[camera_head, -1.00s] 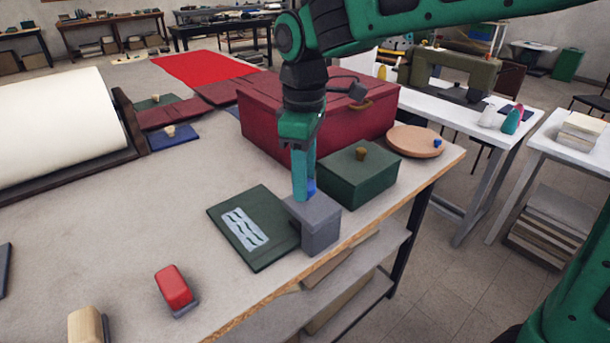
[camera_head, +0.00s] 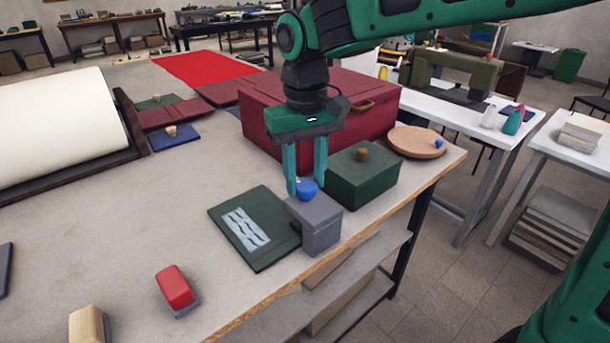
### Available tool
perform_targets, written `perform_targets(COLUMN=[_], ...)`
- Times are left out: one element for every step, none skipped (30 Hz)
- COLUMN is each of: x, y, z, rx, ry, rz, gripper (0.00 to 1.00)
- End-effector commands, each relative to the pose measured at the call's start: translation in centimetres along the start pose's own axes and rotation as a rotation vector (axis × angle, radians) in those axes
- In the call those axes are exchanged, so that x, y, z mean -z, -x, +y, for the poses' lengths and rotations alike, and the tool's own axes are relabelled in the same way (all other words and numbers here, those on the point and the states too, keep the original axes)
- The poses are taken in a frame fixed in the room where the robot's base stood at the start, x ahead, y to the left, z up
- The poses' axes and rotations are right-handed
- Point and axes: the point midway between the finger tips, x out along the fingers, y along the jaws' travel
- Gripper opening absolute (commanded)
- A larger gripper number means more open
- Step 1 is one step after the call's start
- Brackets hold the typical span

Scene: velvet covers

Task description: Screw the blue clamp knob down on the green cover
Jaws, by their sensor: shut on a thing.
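The blue clamp knob (camera_head: 307,189) sits on top of a grey clamp block (camera_head: 322,228). The block stands at the right edge of the flat dark green cover (camera_head: 272,212), which has a pale wavy patch on it. My gripper (camera_head: 306,187) points straight down over the block, one finger on each side of the knob, and is shut on it. The knob's underside and any thread are hidden, so I cannot tell how tight it sits.
A dark green box (camera_head: 362,178) with a wooden knob stands close right of the block. A large red box (camera_head: 350,105) is behind. A red-topped block (camera_head: 173,286) lies front left. The table's front edge (camera_head: 390,217) is near. The table's left middle is clear.

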Motion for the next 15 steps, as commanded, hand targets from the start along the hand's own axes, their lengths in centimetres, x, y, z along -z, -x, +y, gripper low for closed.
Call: perform_targets(x=[0.34, 0.34, 0.33, 0.33, 0.32, 0.32, 0.31, 0.31, 0.3, 0.3, 0.3, 0.29, 0.29, 0.28, 0.28], y=[0.23, 0.22, 0.22, 0.22, 0.21, 0.21, 0.21, 0.21, 0.2, 0.2, 0.2, 0.19, 0.19, 0.19, 0.19], z=[0.24, 0.25, 0.25, 0.25, 0.25, 0.25, 0.25, 0.24, 0.25, 0.25, 0.25, 0.25, 0.25, 0.25, 0.25], rx=[0.001, 0.001, 0.001, 0.001, 0.001, 0.001, 0.001, 0.001, 0.001, 0.001, 0.001, 0.001, 0.001, 0.0, 0.0], ry=[-0.029, -0.042, -0.057, -0.067, -0.076, -0.086, -0.092, -0.098, -0.105, -0.109, -0.111, -0.114, -0.115, -0.116, -0.117], rz=[0.01, 0.01, 0.01, 0.01, 0.01, 0.01, 0.009, 0.009, 0.009, 0.009, 0.009, 0.009, 0.009, 0.008, 0.008], gripper=[0.15, 0.15, 0.15, 0.15, 0.15, 0.15, 0.15, 0.15, 0.15, 0.15, 0.15, 0.15, 0.15, 0.15, 0.15])
